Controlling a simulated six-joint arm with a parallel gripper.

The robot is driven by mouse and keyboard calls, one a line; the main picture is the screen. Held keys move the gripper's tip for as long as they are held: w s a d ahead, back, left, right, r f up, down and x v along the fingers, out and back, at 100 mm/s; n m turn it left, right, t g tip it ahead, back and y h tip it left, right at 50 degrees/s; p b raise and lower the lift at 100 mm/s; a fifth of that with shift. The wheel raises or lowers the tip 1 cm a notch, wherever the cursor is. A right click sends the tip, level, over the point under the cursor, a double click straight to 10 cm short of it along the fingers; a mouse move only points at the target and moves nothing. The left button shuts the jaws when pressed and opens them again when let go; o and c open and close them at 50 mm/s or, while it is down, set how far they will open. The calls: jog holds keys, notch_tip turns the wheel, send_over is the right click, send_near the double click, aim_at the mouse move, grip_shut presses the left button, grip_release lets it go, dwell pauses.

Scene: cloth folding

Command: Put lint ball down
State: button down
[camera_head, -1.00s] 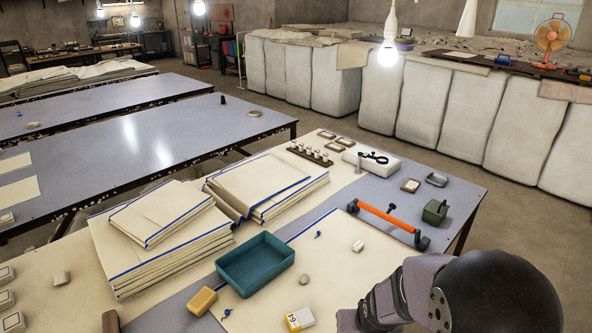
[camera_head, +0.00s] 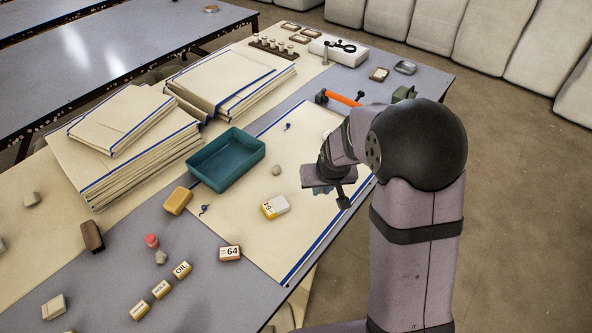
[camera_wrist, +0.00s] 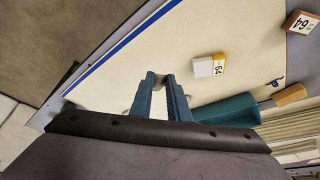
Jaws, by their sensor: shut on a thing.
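My gripper (camera_head: 323,191) hangs over the right part of the cream cloth (camera_head: 250,235), its blue fingers pointing down. In the wrist view the two fingers (camera_wrist: 160,84) are close together, with a small greyish lump (camera_wrist: 158,77) between their tips, probably the lint ball. The fingers hide most of it, and I cannot tell whether it touches the cloth.
A white-and-yellow box (camera_head: 275,207) lies on the cloth near my gripper. Cloth stacks (camera_head: 130,165) stand to the left. The cloth's near corner is clear.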

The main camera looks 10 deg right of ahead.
jog(key=shift+w+a+f+b, duration=0.8)
jog(key=shift+w+b, duration=1.45)
jog(key=shift+w, duration=4.45)
jog(key=shift+a+f+p, duration=0.2)
jog(key=shift+f+p, duration=0.55)
jog(key=shift+f, duration=4)
jog(key=shift+f, duration=0.1)
jog(key=shift+f, duration=0.1)
jog(key=c, duration=1.7)
grip_release()
